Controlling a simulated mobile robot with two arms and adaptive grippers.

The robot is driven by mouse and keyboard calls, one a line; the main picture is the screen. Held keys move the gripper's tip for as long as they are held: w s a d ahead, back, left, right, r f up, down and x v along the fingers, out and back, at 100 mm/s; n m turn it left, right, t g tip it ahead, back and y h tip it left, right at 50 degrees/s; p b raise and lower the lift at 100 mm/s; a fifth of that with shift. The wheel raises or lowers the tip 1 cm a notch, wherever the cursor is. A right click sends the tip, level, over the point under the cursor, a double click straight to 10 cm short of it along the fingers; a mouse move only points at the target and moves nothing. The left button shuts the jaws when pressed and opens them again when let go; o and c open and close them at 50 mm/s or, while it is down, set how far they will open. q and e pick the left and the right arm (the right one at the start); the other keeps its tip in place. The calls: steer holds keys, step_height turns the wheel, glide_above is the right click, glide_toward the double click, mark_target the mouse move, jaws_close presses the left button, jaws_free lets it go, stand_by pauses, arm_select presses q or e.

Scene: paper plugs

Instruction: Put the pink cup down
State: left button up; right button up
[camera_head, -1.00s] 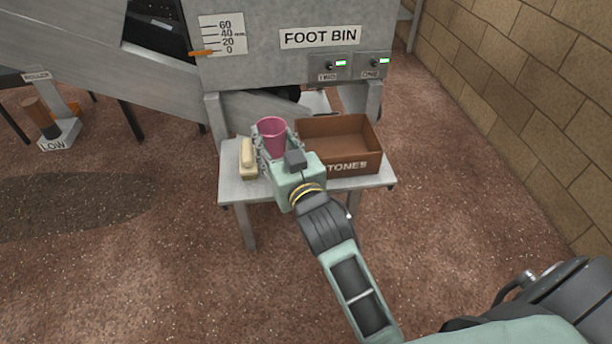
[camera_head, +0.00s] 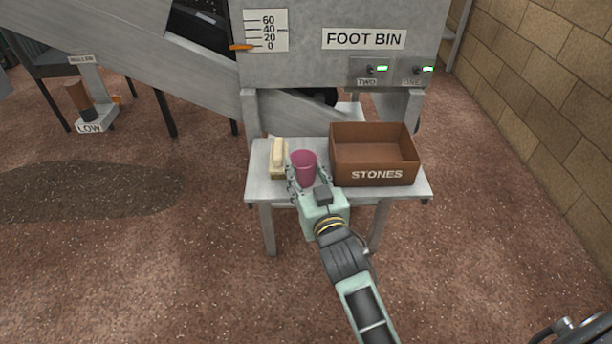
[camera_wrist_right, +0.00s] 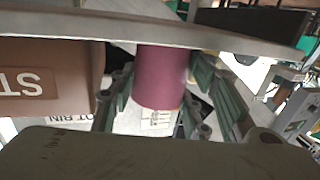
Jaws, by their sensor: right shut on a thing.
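The pink cup (camera_head: 304,168) is upright at the bench (camera_head: 262,188), between a pale bar on a yellowish base and the stones box. My right gripper (camera_head: 307,179) comes from the near side, its fingers shut around the cup. The right wrist view, upside down, shows the cup (camera_wrist_right: 162,78) between the green fingers (camera_wrist_right: 160,95). There the bench edge (camera_wrist_right: 120,28) covers the cup's lower end, so I cannot tell whether its base touches the bench. My left gripper is not in view.
The brown box marked STONES (camera_head: 374,177) stands close on the right. The pale bar (camera_head: 278,153) is close on the left. The FOOT BIN machine (camera_head: 310,70) rises behind the bench. A stone-block wall (camera_head: 540,110) runs along the right.

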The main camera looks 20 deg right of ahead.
stand_by(0.3)
steer(key=o, duration=0.8)
steer(key=shift+f, duration=0.1)
steer(key=o, duration=0.4)
